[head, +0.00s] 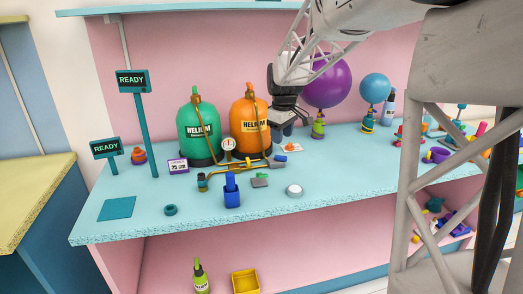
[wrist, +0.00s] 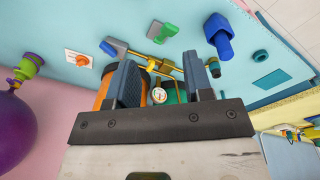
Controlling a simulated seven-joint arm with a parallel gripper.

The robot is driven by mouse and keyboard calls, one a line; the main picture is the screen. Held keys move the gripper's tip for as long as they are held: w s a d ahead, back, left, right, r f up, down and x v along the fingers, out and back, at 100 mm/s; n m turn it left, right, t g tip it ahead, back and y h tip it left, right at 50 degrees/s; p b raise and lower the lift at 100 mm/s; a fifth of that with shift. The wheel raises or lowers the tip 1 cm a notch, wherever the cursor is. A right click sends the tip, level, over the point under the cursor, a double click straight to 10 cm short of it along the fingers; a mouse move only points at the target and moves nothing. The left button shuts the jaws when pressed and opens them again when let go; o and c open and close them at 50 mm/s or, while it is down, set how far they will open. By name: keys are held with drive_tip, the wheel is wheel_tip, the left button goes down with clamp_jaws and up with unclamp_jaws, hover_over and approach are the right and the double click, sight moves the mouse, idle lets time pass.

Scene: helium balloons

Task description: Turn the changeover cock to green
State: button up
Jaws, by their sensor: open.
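The green helium tank (head: 198,132) and the orange helium tank (head: 248,120) stand side by side on the blue counter. Brass pipework (head: 222,170) with a round gauge (head: 228,144) runs in front of them; it also shows in the wrist view (wrist: 162,67). I cannot tell for certain which part is the changeover cock. My gripper (head: 287,124) is open and empty, above and right of the orange tank's front. Its fingers (wrist: 158,62) stand apart in the wrist view.
A blue block (head: 232,197), a grey piece with a green part (head: 260,180) and a white disc (head: 294,190) lie toward the counter's front. Purple (head: 328,82) and blue (head: 375,88) balloons stand right of my gripper. Two READY signs (head: 131,81) stand left.

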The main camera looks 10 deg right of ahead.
drive_tip(key=w+d+f+n, duration=0.1)
drive_tip(key=w+d+f, duration=0.15)
drive_tip(key=w, duration=0.35)
drive_tip(key=w+d+f+n, duration=0.1)
drive_tip(key=w+f, duration=0.2)
drive_tip(key=w, duration=0.3)
drive_tip(key=n+g, duration=0.1)
drive_tip(key=n, duration=0.2)
hover_over(281, 158)
drive_tip(key=f, duration=0.6)
drive_tip(key=d+f, duration=0.1)
drive_tip(key=f, duration=0.2)
drive_tip(key=shift+w, duration=0.35)
drive_tip(key=shift+f, duration=0.1)
drive_tip(key=shift+f, duration=3.85)
drive_tip(key=shift+c, duration=0.2)
clamp_jaws()
